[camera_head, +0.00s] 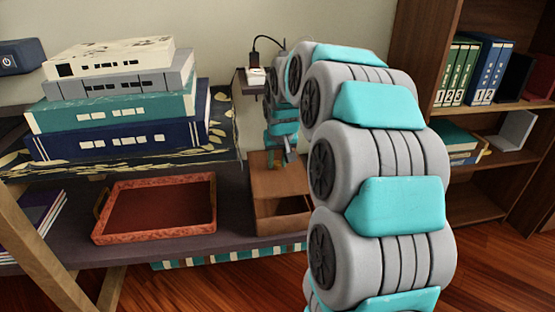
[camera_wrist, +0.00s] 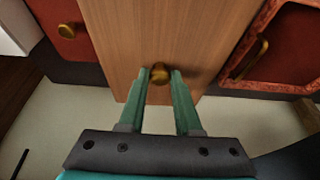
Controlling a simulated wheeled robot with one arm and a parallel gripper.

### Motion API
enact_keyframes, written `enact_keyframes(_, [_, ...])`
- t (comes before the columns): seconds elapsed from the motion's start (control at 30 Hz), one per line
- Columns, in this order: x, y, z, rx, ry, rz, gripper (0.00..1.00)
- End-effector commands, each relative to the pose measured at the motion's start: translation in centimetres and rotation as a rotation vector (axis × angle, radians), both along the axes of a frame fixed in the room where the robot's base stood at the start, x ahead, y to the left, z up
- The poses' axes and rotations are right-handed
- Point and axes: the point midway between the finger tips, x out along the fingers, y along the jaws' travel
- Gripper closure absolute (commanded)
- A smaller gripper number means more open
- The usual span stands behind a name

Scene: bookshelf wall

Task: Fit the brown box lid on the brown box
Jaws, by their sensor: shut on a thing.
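The brown box (camera_head: 268,226) stands on the lower shelf, right of the red tray, with part of its opening showing at the front. The brown box lid (camera_wrist: 135,35) fills the middle of the wrist view as a plain wooden panel with a brass knob (camera_wrist: 160,73). My gripper (camera_wrist: 160,76) has its two green fingers closed around this knob. In the head view my gripper (camera_head: 287,158) is over the far part of the box, small and partly hidden by my arm. I cannot tell there whether the lid touches the rim.
The red tray (camera_head: 205,207) lies left of the box; its handle shows in the wrist view (camera_wrist: 257,48). A red surface with a brass knob (camera_wrist: 66,30) is at the wrist view's left. Stacked books (camera_head: 120,115) stand above the tray. A bookcase (camera_head: 470,205) stands at right.

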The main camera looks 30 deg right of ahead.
Motion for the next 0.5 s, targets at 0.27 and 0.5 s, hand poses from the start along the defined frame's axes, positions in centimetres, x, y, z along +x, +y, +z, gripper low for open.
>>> enact_keyframes(0.27, [0.0, 0.0, -2.3, 0.000, -0.002, -0.001, 1.00])
enact_keyframes(0.5, [0.0, 0.0, -4.3, 0.001, 0.001, -0.001, 1.00])
